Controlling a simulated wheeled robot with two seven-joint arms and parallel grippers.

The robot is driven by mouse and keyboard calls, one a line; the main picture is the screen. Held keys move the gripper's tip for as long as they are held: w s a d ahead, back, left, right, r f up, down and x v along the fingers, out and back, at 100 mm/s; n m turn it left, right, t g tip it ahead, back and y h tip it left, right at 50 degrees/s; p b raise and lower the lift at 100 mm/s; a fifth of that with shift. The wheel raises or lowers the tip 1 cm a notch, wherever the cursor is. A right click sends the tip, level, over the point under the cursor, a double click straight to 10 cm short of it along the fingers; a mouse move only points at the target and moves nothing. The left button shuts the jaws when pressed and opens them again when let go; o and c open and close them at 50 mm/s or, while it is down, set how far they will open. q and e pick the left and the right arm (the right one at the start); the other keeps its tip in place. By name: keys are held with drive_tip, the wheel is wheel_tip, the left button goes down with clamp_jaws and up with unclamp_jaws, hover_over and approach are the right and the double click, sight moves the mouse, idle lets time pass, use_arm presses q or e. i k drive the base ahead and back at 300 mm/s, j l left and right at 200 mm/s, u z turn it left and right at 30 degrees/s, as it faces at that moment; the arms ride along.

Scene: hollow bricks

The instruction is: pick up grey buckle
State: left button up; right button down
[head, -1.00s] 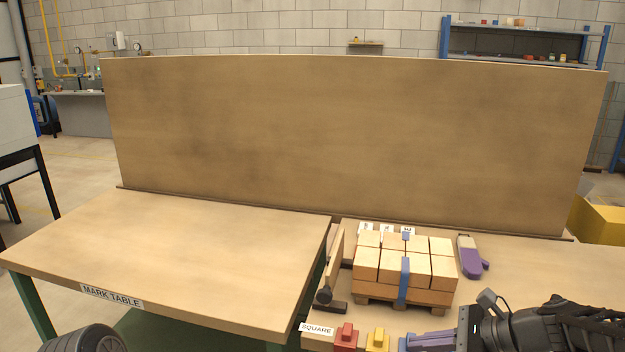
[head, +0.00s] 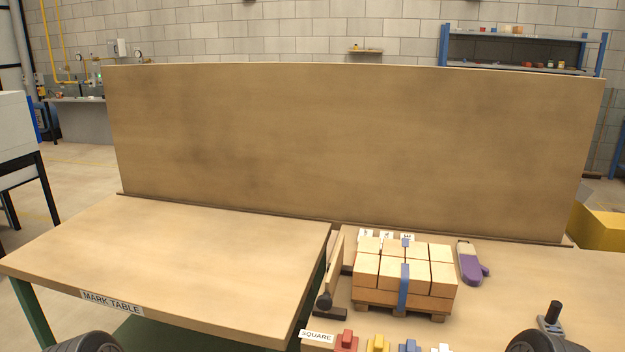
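A row of small blocky pieces stands at the front edge of the bench in the head view: red (head: 346,340), yellow (head: 377,342), blue (head: 409,345) and pale grey-white (head: 441,348). The pale piece is partly cut off by the bottom edge. I cannot tell for sure that it is the grey buckle; no other piece is clearly a grey buckle. A blue strap (head: 403,288) runs around a stack of pale bricks (head: 432,274) on a small wooden pallet. Neither gripper is in view; only dark rounded parts of my arms show at the bottom corners.
A dark upright handle on a grey base (head: 549,322) stands at the right. A purple-and-beige mitt (head: 471,266) lies right of the bricks. The mark table (head: 180,262) is bare; a tall board (head: 350,150) stands behind.

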sight(549, 322)
drive_tip(key=z, duration=1.45)
drive_tip(key=i+l, duration=0.15)
drive_tip(key=i+l+z, duration=0.15)
drive_tip(key=l, duration=0.25)
